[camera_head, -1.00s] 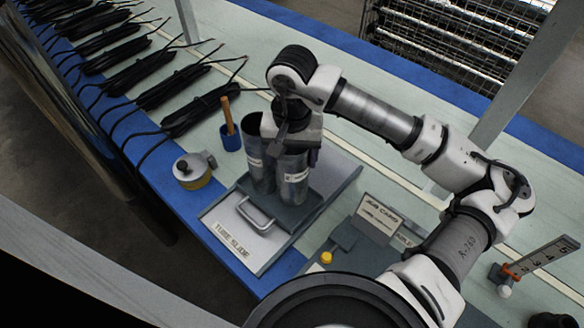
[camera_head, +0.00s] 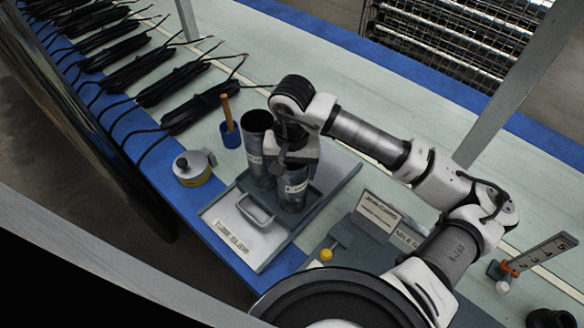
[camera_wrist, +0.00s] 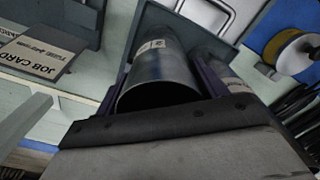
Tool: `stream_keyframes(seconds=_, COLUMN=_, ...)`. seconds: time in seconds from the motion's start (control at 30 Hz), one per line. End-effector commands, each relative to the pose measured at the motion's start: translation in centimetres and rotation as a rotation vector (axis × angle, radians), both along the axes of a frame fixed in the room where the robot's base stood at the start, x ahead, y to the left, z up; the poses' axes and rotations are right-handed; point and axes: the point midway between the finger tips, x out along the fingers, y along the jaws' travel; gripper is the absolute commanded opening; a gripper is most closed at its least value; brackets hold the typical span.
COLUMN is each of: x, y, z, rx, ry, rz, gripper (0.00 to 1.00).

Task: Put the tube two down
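Two upright grey metal tubes with pale labels are at the tube slide (camera_head: 238,238), a grey tray with a handle. The nearer right tube (camera_head: 293,199) is under my gripper (camera_head: 294,166). In the wrist view this tube (camera_wrist: 160,70) lies between my two dark fingers, which sit close against its sides; its label seems to read 2. My gripper looks shut on its upper end. The other tube (camera_head: 258,146) stands just left and behind, with its open top clear; part of it shows in the wrist view (camera_wrist: 224,70). Whether the held tube's bottom touches the tray is unclear.
A yellow-and-silver round container (camera_head: 192,170) and a blue cup with a wooden handle (camera_head: 230,134) stand left of the slide. Black cable bundles (camera_head: 200,107) lie behind. A job card (camera_head: 377,216) stands on the right. A gauge plate (camera_head: 541,257) is farther right.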

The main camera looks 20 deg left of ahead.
Motion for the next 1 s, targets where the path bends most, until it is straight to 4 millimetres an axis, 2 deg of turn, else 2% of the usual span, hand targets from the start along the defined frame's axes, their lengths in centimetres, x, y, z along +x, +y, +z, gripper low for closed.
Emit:
stream_keyframes(seconds=0.03, x=0.0, y=0.0, z=0.0, rx=0.000, ry=0.000, rz=0.000, gripper=0.78)
stream_keyframes(seconds=0.13, x=0.0, y=0.0, z=0.0, rx=0.000, ry=0.000, rz=0.000, gripper=0.91)
stream_keyframes(seconds=0.57, x=0.0, y=0.0, z=0.8, rx=-0.001, ry=-0.001, rz=0.001, gripper=0.91)
stream_keyframes(seconds=1.0, x=0.0, y=0.0, z=9.7, rx=-0.001, ry=-0.003, rz=0.000, gripper=0.91)
